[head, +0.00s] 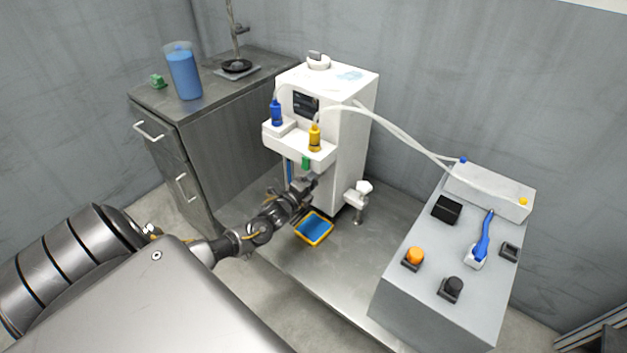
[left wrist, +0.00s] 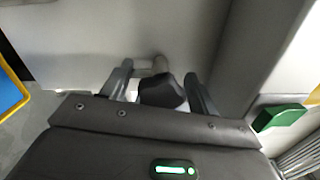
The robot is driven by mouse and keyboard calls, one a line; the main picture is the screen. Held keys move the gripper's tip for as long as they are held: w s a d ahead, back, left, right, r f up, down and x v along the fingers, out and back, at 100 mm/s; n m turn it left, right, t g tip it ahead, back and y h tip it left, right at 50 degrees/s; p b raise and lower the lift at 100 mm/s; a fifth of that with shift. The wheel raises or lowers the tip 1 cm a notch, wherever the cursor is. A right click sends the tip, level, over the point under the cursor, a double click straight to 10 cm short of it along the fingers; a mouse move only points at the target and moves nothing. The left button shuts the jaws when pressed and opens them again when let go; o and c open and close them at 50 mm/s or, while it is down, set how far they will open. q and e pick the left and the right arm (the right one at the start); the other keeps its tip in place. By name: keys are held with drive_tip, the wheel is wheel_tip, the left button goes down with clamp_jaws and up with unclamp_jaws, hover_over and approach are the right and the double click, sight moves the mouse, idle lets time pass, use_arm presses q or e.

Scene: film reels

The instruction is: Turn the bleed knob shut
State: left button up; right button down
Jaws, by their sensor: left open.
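A dark rounded knob (left wrist: 162,92), which I take to be the bleed knob, sits on a short pale stem against the white machine in the left wrist view. The two fingers of my left gripper (left wrist: 158,88) stand apart on either side of it. I cannot tell whether either finger touches it. In the head view my left gripper (head: 307,184) is low at the front of the white machine (head: 350,125), and it hides the knob there. My right gripper is not in view.
A green part (head: 306,162) hangs under the machine's shelf, close above my gripper. A blue tray with a yellow rim (head: 328,239) lies below. A white stand (head: 358,195) is to the right. A grey control box (head: 400,305) stands further right.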

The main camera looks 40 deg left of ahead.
use_arm(q)
drive_tip(key=s+p, duration=0.1)
drive_tip(key=s, duration=0.9)
drive_tip(key=shift+s, duration=0.4)
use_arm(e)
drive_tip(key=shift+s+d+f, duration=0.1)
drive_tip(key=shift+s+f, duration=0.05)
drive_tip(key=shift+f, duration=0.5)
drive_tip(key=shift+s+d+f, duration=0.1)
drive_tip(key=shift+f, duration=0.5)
use_arm(q)
drive_tip(key=shift+d+f, duration=0.1)
